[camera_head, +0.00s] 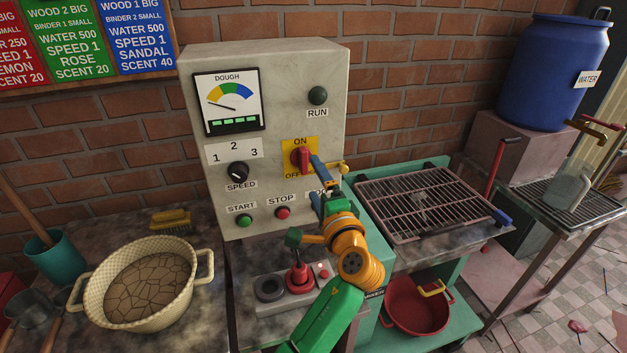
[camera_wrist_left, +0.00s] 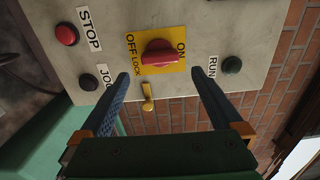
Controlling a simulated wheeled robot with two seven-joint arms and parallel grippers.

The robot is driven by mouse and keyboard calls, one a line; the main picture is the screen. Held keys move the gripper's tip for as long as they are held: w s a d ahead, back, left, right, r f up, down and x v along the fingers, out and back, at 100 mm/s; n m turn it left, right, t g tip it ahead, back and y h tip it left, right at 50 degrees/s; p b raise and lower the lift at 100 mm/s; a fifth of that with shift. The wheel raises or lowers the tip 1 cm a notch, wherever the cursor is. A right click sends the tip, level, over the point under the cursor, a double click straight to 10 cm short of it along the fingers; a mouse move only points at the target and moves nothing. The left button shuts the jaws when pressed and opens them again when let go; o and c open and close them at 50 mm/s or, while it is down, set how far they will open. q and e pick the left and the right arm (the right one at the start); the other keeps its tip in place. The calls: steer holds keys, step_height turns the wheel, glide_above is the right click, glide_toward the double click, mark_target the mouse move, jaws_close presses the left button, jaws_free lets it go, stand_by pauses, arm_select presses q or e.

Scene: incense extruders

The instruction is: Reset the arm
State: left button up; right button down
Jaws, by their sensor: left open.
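My left gripper (camera_head: 315,178) is open and empty in front of the grey control panel (camera_head: 285,65), close to the red rotary switch (camera_head: 301,159) on its yellow ON/OFF plate. In the left wrist view, the two blue fingers of the left gripper (camera_wrist_left: 159,77) stand wide apart, with the red switch (camera_wrist_left: 159,54) beyond and between them. I see no contact with it. The switch handle lies along the ON–OFF line; which end points is unclear. A small yellow part (camera_wrist_left: 148,104) hangs below the plate. My right gripper is not in view.
A cream basin (camera_head: 135,312) of cracked brown dough stands at left. A wire rack (camera_head: 425,203) lies on the right bench, above a red pot (camera_head: 417,306). A blue water barrel (camera_head: 556,75) stands back right.

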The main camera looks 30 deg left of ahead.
arm_select(q)
steer(key=shift+a+f, duration=0.1)
steer(key=s+f+n+g+h, duration=0.1)
steer(key=s+f+h, duration=0.15)
steer(key=f, duration=0.35)
steer(key=s+d+f+n+g+h, duration=0.1)
steer(key=s+f+h, duration=0.15)
steer(key=f, duration=0.35)
steer(key=s+f+n+g+h, duration=0.1)
steer(key=s+f+h, duration=0.1)
steer(key=s+f, duration=0.3)
steer(key=s+d+f+n+g+h, duration=0.25)
steer(key=s+d+f+h, duration=0.2)
steer(key=s, duration=0.35)
steer(key=s+d+f+n+g+h, duration=0.1)
steer(key=s+d+f+g+h, duration=0.2)
steer(key=s+d+f, duration=0.35)
steer(key=s+a+f, duration=0.1)
steer(key=s+f, duration=0.3)
steer(key=f, duration=1.1)
steer(key=s+a+f+g, duration=0.2)
steer(key=s+f, duration=0.8)
steer(key=s, duration=0.2)
steer(key=shift+a+y, duration=0.25)
steer(key=shift+y, duration=0.1)
